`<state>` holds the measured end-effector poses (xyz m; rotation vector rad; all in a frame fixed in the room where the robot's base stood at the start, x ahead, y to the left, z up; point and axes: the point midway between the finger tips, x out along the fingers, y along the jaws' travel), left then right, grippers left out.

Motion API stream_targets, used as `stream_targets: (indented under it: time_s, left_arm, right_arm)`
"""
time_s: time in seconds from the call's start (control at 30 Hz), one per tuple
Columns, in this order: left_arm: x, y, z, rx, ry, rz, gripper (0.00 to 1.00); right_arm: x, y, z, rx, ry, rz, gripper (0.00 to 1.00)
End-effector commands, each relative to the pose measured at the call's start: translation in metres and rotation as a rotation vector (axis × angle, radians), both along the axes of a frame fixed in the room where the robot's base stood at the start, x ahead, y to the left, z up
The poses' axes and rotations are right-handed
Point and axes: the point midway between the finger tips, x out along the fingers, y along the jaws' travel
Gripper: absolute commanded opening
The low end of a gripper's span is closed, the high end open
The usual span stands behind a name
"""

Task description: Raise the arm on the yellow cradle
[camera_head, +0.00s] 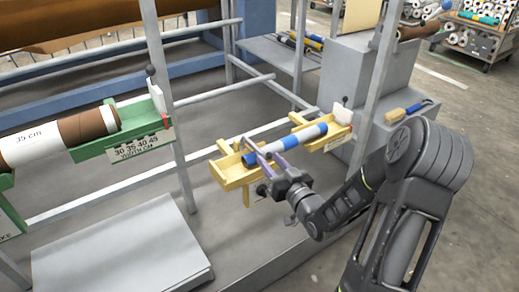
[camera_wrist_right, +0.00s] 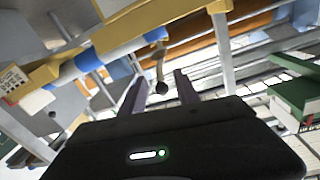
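The yellow cradle (camera_head: 236,178) stands at the middle of the head view and holds a blue and white roll (camera_head: 285,145). It also shows in the right wrist view (camera_wrist_right: 160,22), across the top. Its arm (camera_wrist_right: 160,62), a short pale bar with a dark round knob, hangs from the cradle's end in the wrist view. My right gripper (camera_head: 260,153) is at the cradle's near left end. In the wrist view its two fingers (camera_wrist_right: 160,92) are apart, and the knob appears between them; I cannot tell whether they touch it. My left gripper is not in view.
A green cradle (camera_head: 92,147) with a brown and white roll stands to the left, its black-knobbed lever (camera_head: 151,76) upright. Grey posts (camera_head: 165,95) and rails frame the cradles. A grey cabinet (camera_head: 345,80) with a brush (camera_head: 400,112) on its ledge stands at the right.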

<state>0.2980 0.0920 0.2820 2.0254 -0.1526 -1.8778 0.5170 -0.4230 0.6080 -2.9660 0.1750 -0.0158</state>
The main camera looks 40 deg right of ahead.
Motion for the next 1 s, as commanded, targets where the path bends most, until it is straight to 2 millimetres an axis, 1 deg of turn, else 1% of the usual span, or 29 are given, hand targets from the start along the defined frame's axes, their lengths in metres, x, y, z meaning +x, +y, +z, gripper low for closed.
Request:
stream_targets:
  time_s: [0.3, 0.43, 0.57, 0.8, 1.0]
  left_arm:
    - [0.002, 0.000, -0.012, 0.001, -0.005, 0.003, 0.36]
    - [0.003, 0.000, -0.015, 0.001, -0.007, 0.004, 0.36]
    - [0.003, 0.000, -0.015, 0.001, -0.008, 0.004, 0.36]
    - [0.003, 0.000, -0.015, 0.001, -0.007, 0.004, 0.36]
    - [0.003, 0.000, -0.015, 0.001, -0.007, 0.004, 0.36]
  right_arm:
    - [0.047, -0.005, -0.002, 0.001, -0.002, 0.000, 0.38]
    - [0.062, -0.007, -0.001, 0.001, 0.000, 0.001, 0.38]
    - [0.068, -0.008, 0.000, 0.001, -0.001, -0.001, 0.38]
    - [0.068, -0.008, 0.000, 0.001, 0.000, -0.001, 0.37]
    - [0.068, -0.008, 0.000, 0.000, 0.000, -0.001, 0.20]
